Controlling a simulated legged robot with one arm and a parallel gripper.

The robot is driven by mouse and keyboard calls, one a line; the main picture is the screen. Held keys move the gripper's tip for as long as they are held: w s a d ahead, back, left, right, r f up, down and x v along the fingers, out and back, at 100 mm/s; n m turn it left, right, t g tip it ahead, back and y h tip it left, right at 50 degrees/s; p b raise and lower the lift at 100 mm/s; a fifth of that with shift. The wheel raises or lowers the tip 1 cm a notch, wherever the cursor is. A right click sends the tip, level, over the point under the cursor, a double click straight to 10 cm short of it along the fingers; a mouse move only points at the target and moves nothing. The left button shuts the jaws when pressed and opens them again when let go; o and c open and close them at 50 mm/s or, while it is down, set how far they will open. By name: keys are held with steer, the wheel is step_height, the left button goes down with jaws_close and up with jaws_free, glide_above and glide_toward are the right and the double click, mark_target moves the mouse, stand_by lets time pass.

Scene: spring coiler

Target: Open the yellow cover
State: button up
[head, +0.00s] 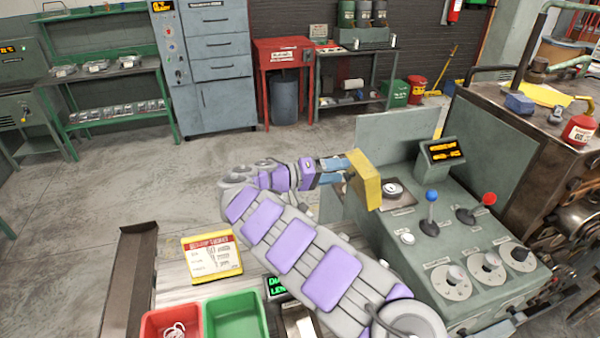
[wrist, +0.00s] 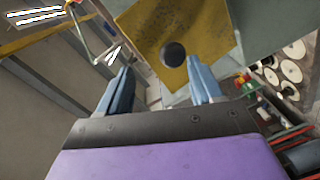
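The yellow cover (head: 366,182) stands upright at the left edge of the control console, beside a pale round button (head: 392,189) that is exposed in the head view. In the wrist view the scuffed yellow cover (wrist: 150,32) fills the upper middle, with a dark round spot on its face. My gripper (head: 346,168) reaches in from the left, with its blue fingers right at the cover. In the wrist view my gripper (wrist: 161,76) has its fingers spread apart, with nothing held between them. I cannot tell whether a fingertip touches the cover.
The grey-green console (head: 430,262) carries a blue-knobbed lever (head: 431,197), a red-knobbed lever (head: 488,199), several dials and a small display (head: 442,151). An upright panel (head: 385,135) stands behind the cover. Red (head: 146,325) and green (head: 208,325) bins sit at the front. The floor at left is clear.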

steer(key=p+v, duration=0.2)
steer(key=v, duration=1.1)
steer(key=shift+s, duration=0.15)
